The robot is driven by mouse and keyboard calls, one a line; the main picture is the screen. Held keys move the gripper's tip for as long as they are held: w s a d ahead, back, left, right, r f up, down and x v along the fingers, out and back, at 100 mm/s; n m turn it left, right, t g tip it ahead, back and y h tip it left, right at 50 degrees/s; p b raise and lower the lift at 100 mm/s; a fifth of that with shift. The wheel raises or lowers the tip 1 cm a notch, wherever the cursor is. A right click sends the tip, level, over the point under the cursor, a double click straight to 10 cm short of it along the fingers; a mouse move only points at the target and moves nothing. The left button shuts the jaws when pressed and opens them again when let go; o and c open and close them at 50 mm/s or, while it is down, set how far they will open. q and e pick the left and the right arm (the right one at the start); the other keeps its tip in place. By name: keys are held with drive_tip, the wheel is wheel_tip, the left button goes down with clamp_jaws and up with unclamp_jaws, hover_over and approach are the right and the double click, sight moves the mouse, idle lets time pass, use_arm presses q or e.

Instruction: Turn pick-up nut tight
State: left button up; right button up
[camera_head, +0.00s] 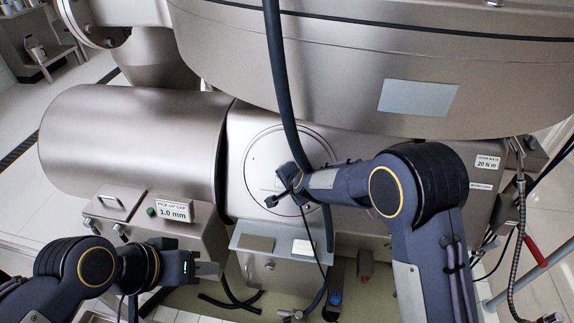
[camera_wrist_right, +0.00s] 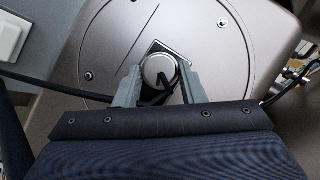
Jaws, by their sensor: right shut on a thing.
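The pick-up nut (camera_wrist_right: 158,68) is a round metal knob with a pale face, at the middle of the round steel cover (camera_wrist_right: 105,45) in the right wrist view. My right gripper (camera_wrist_right: 160,84) has one finger on each side of the nut and is shut on it. A dark hooked piece crosses the nut's lower part. In the head view my right gripper (camera_head: 284,188) is at the round cover (camera_head: 262,150), and the wrist hides the nut. My left gripper (camera_head: 208,269) is at the lower left, away from the cover; its finger gap is not clear.
A box with a "PICK-UP GAP 1.0 mm" sign (camera_head: 174,212) stands left of the cover. A small shelf (camera_head: 245,228) with flat blocks sits below it. A "20 N m" label (camera_head: 487,162) is at right.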

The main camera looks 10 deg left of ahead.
drive_tip(key=n+p, duration=0.1)
drive_tip(key=n+h+p, duration=0.1)
drive_tip(key=p, duration=0.1)
drive_tip(key=n+g+p, duration=0.1)
drive_tip(key=p, duration=0.1)
drive_tip(key=shift+a+r+h, duration=0.25)
drive_tip(key=shift+r+h, duration=0.1)
drive_tip(key=shift+h, duration=0.05)
drive_tip(key=shift+w+f+n+h+p, duration=0.1)
drive_tip(key=shift+n+h+p, duration=0.3)
drive_tip(key=shift+n+p, duration=0.3)
drive_tip(key=shift+a+f+n+h, duration=0.15)
drive_tip(key=shift+n+h, duration=0.25)
drive_tip(key=shift+n, duration=0.3)
drive_tip(key=shift+a+f+n+g+h+b, duration=0.1)
drive_tip(key=shift+n+g+h+b, duration=0.2)
drive_tip(key=shift+n+h+b, duration=0.5)
use_arm(q)
drive_tip(key=shift+r+b, duration=0.95)
drive_tip(key=shift+r, duration=1.35)
use_arm(e)
drive_tip(key=shift+a+n+h, duration=0.1)
drive_tip(key=shift+n+h, duration=0.6)
drive_tip(key=shift+n, duration=0.4)
drive_tip(key=o, duration=1)
drive_tip(key=shift+c, duration=0.2)
